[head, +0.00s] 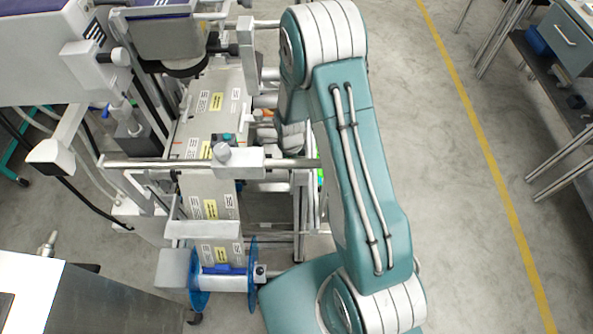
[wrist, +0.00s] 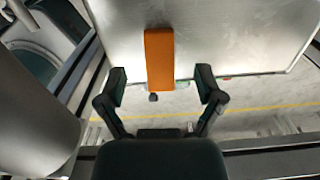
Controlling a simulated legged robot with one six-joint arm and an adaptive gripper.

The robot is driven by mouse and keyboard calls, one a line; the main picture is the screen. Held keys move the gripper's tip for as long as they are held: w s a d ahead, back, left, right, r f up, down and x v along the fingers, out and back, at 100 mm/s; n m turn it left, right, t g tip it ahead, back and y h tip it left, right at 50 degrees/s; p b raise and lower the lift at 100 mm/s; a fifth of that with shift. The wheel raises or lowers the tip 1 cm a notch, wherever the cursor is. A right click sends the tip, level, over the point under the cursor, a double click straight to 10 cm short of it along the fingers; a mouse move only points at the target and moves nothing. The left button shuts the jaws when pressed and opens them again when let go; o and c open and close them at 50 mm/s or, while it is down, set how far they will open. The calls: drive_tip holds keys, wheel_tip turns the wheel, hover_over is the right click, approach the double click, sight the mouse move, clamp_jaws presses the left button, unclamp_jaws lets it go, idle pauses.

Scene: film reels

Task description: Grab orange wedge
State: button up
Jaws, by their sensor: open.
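The orange wedge (wrist: 160,60) is a flat orange block lying on a pale metal surface (wrist: 235,35) in the wrist view. Its long side points toward my gripper (wrist: 161,88), whose two dark fingers are spread wide on either side of the wedge's near end. The gripper is open and empty, and neither finger appears to touch the wedge. A small dark knob (wrist: 153,98) shows just below the wedge's near end. In the head view my teal arm covers much of the middle, and I cannot make out the wedge or the gripper clearly there.
A machine with metal plates (head: 215,120) and rails stands left of my arm. A blue-flanged reel (head: 252,272) sits at its near end. A metal cabinet (head: 110,300) is at lower left. Open floor with a yellow line (head: 470,130) lies right, before a workbench (head: 560,60).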

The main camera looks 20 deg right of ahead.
wheel_tip(320, 180, down, 4)
drive_tip(key=shift+f, duration=0.1)
drive_tip(key=c, duration=1.1)
drive_tip(key=shift+c, duration=0.2)
drive_tip(key=shift+r, duration=0.2)
